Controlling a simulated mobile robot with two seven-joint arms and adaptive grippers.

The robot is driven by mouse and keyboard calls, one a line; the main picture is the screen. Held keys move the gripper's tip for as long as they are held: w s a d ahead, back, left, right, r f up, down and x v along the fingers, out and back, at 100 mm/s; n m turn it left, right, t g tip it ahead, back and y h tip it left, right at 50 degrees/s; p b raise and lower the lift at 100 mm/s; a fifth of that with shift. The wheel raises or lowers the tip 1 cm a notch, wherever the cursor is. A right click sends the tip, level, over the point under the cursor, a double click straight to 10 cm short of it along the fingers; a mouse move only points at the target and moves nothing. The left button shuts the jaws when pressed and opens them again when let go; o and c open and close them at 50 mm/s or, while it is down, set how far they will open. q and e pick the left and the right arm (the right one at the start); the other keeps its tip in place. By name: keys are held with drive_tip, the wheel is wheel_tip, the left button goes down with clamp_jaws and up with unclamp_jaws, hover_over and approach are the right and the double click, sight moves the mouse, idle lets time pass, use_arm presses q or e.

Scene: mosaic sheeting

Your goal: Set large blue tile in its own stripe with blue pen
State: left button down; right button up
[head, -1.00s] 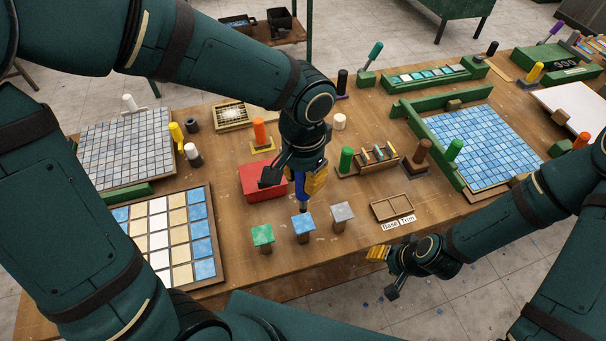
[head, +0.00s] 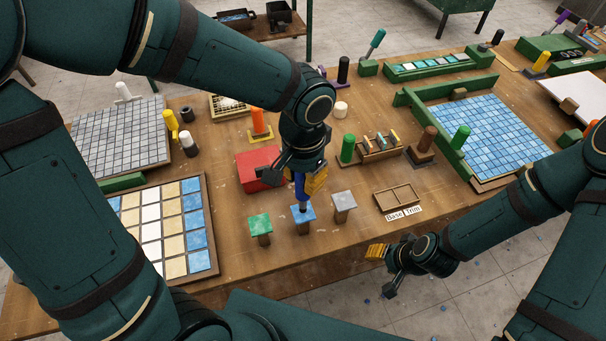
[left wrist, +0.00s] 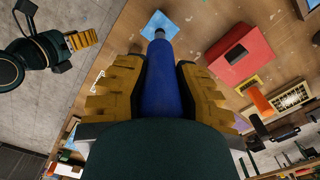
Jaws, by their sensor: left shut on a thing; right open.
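My left gripper (head: 303,182) is shut on the blue pen (head: 300,190), which points down between its yellow finger pads. The pen also fills the middle of the left wrist view (left wrist: 162,88). Its tip is at the large blue tile (head: 303,215), which lies on a small wooden post; I cannot tell whether they touch. In the left wrist view the tile (left wrist: 160,23) shows just beyond the tip. The striped board (head: 212,262) at the left holds blue, tan and white tiles; my arm hides part of it. My right gripper (head: 382,272) is open and empty beyond the table's front edge.
A green tile (head: 260,224) and a grey tile (head: 344,200) on posts flank the blue one. A red box (head: 258,170) stands just behind. A two-part wooden tray (head: 397,198) lies to the right. Several coloured handles stand around the table.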

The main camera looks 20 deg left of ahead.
use_arm(q)
drive_tip(key=shift+f+b, duration=0.6)
drive_tip(key=shift+f, duration=0.05)
idle(0.4)
drive_tip(key=shift+r, duration=0.1)
drive_tip(key=shift+r+p, duration=2.75)
drive_tip(key=shift+r, duration=0.7)
